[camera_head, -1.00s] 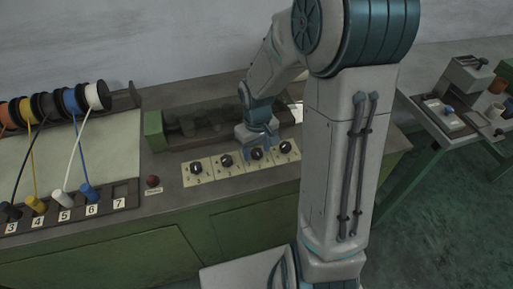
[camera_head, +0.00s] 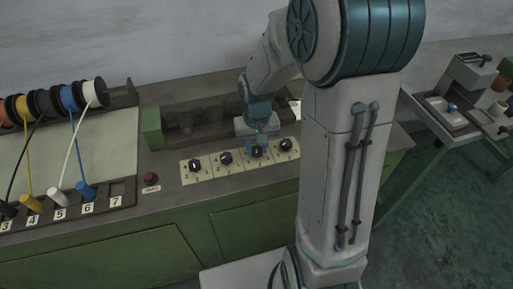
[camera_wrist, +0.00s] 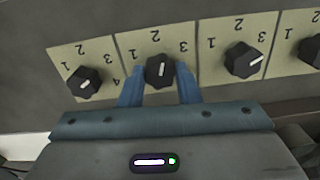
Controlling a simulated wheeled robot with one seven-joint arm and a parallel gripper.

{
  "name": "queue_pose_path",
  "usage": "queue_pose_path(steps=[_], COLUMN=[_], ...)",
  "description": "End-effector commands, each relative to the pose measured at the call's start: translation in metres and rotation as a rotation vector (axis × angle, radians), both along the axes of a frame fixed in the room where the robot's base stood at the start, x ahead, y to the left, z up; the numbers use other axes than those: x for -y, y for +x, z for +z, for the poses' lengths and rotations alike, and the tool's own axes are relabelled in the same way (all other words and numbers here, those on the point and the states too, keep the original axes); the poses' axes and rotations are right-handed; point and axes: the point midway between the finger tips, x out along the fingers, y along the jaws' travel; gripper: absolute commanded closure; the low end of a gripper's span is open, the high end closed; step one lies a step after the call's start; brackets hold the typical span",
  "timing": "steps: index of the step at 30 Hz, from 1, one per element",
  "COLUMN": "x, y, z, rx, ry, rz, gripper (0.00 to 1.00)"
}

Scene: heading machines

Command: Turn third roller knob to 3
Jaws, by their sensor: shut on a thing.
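A row of black roller knobs with white pointers sits on pale numbered plates on the green machine's top. The third knob from the left (camera_head: 257,151) is between the blue fingers of my gripper (camera_head: 257,147). In the wrist view, that third knob (camera_wrist: 160,71) stands between both fingers of my gripper (camera_wrist: 160,87), which is shut on it. Its white pointer points up, towards the 2. The 1, 2 and 3 on its plate show; a finger hides any mark lower right. The fourth knob (camera_wrist: 84,82) is left of it there, and the second knob (camera_wrist: 243,59) is right.
A red button (camera_head: 151,177) is left of the plates. A long trough with a green end block (camera_head: 152,128) lies behind the knobs. Wire spools (camera_head: 45,103) and numbered wire plugs stand at the left. Another bench (camera_head: 450,115) is at the right.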

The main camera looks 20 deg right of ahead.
Motion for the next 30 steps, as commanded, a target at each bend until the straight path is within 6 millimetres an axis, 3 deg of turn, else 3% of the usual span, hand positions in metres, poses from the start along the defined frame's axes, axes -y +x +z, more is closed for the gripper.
queue_pose_path(steps=[15, 30], x=[-0.0004, -0.0003], y=[0.001, 0.0013], z=[0.0001, 0.001], rx=[0.003, 0.004], ry=[0.0, 0.001], rz=[-0.466, -0.697], gripper=[0.93, 0.93])
